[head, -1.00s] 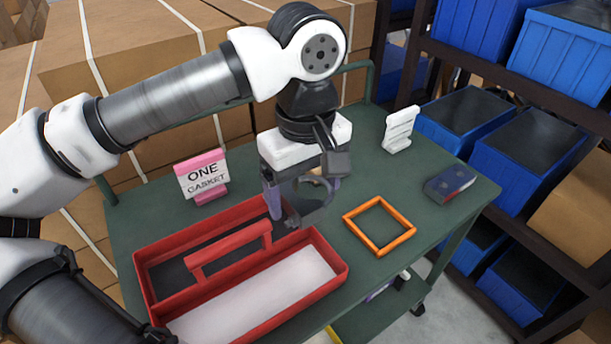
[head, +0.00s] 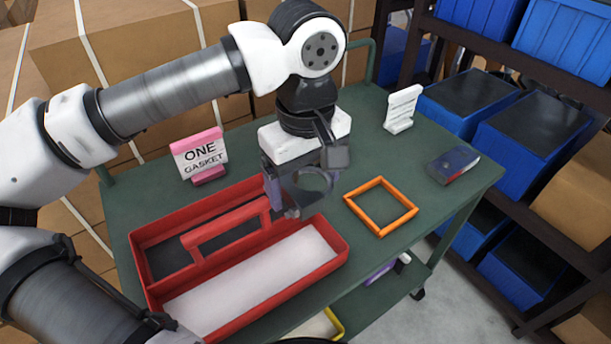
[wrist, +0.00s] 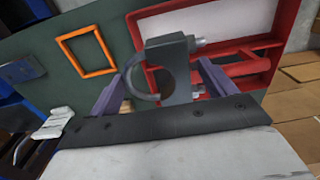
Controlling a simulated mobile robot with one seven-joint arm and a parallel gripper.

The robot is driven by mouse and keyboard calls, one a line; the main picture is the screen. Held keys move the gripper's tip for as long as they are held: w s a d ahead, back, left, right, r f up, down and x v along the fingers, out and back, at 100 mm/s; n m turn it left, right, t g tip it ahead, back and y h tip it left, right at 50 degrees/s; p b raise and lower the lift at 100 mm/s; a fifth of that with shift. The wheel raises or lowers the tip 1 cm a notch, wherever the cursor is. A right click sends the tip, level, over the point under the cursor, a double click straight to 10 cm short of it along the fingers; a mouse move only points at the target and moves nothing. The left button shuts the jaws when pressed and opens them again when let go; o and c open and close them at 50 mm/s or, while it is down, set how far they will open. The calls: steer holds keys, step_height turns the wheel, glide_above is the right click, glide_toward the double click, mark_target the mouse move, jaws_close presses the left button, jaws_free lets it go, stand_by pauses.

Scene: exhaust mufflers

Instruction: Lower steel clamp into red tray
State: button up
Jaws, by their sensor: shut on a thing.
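The steel clamp, a grey ring with a block and bolt ends, shows in the head view (head: 314,190) and large in the wrist view (wrist: 176,72). My gripper (head: 292,190) is shut on it, with its purple fingers (wrist: 160,88) either side of the clamp's block. The red tray (head: 335,262) lies on the green cart top, split by a raised handle into a dark-floored compartment and a white-floored one. The clamp hangs above the tray's far right corner area. Its exact height over the tray is hard to tell.
An orange square frame (head: 408,211) lies right of the tray. A pink "ONE GASKET" sign (head: 200,157) stands behind it. A white stand (head: 402,108) and a dark box (head: 453,165) sit further right. Blue bins (head: 530,140) fill the shelf beyond the cart.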

steer(key=shift+f, duration=0.1)
steer(key=shift+f+b, duration=5.45)
steer(key=shift+f, duration=0.4)
steer(key=shift+f+b, duration=0.35)
steer(key=shift+b, duration=0.05)
steer(key=o, duration=1)
steer(key=shift+r, duration=0.1)
step_height(320, 180, up, 14)
steer(key=shift+f+p, duration=0.15)
steer(key=shift+p, duration=0.3)
